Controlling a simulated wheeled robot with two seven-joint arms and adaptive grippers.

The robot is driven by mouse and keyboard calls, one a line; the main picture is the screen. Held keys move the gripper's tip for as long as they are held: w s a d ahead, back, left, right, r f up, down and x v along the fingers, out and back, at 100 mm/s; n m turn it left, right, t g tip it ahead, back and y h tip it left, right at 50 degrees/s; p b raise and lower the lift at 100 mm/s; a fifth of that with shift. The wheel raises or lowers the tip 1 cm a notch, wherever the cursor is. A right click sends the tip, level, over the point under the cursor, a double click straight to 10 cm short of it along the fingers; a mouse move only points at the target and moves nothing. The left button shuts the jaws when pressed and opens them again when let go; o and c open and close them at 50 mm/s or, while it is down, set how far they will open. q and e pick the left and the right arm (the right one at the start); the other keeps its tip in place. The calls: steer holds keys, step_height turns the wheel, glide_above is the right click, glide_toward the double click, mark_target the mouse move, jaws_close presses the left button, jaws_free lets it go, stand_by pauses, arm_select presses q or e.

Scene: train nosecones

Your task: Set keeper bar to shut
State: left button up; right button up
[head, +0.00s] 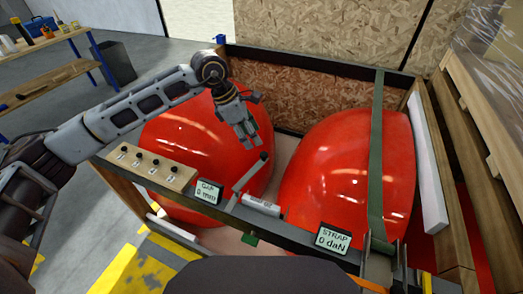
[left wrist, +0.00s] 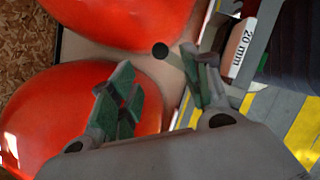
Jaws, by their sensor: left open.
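A grey bar with a black knob (head: 251,172), which looks like the keeper bar, stands up at a slant from the crate's front rail, between two red nosecones. My left gripper (head: 246,142) is open and empty, just above and left of the knob in the head view. In the left wrist view the black knob (left wrist: 160,51) shows beyond the gap between the fingertips, and much of the bar is hard to make out. I cannot tell whether a finger touches it. My right gripper is not in view.
The left nosecone (head: 180,135) and right nosecone (head: 340,165) fill the crate. A green strap (head: 376,150) crosses the right one. The front rail carries a GAP display (head: 207,192) reading 0 mm, a STRAP display (head: 333,238) reading 0 daN, and a block rack (head: 150,170).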

arm_select(q)
glide_above(263, 154)
steer(key=a, duration=0.2)
steer(key=f, duration=0.4)
steer(key=shift+s+f, duration=0.1)
steer(key=shift+s, duration=0.1)
steer(key=p+x, duration=0.1)
steer(key=x, duration=0.2)
steer(key=shift+d+f, duration=0.15)
steer(key=shift+f, duration=0.5)
steer(key=shift+c, duration=0.5)
jaws_close()
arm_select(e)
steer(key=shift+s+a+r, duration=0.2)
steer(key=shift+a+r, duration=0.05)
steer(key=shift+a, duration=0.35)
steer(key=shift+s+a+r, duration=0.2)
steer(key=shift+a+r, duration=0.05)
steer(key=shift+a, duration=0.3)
